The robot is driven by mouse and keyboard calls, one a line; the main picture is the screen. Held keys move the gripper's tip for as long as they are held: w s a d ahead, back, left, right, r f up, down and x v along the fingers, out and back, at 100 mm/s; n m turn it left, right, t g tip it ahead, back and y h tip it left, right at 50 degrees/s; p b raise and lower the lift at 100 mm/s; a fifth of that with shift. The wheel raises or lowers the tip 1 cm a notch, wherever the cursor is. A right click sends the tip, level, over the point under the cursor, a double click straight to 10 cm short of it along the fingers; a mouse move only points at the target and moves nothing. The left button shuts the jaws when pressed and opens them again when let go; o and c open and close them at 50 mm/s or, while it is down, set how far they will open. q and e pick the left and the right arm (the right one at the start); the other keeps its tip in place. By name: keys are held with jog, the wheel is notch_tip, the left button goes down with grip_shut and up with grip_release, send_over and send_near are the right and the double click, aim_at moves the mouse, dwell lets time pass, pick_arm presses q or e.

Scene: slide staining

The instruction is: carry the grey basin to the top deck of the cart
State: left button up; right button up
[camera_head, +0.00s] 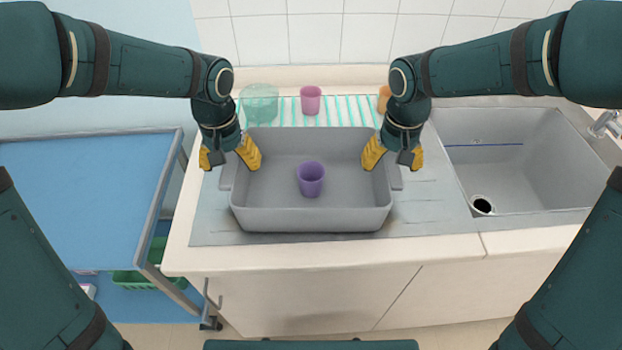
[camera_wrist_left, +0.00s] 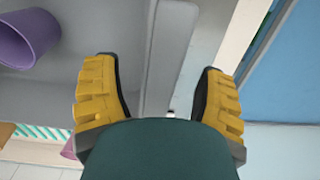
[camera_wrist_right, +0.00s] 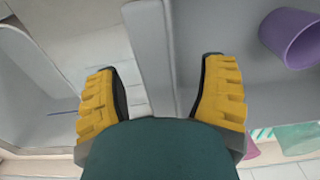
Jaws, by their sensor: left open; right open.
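The grey basin (camera_head: 310,218) sits on the counter beside the sink, with a purple cup (camera_head: 311,179) inside it. My left gripper (camera_head: 230,158) is open above the basin's left side, around the line of its left handle; the wrist view shows that handle (camera_wrist_left: 168,55) between the fingers. My right gripper (camera_head: 391,159) is open above the right side; its wrist view shows the right handle (camera_wrist_right: 150,50) between the fingers. Contact with the handles cannot be told. The cart's blue top deck (camera_head: 80,190) is at the left and looks empty.
The sink (camera_head: 525,165) with a tap (camera_head: 606,124) lies to the right. Behind the basin, a striped mat (camera_head: 340,112) holds a pink cup (camera_head: 311,99), a greenish clear bowl (camera_head: 259,103) and an orange item (camera_head: 384,97). A green basket (camera_head: 140,281) is on the cart's lower deck.

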pick_arm(q)
jog(key=shift+f, duration=0.3)
pick_arm(e)
jog(key=shift+f, duration=0.3)
pick_arm(q)
grip_shut()
pick_arm(e)
grip_shut()
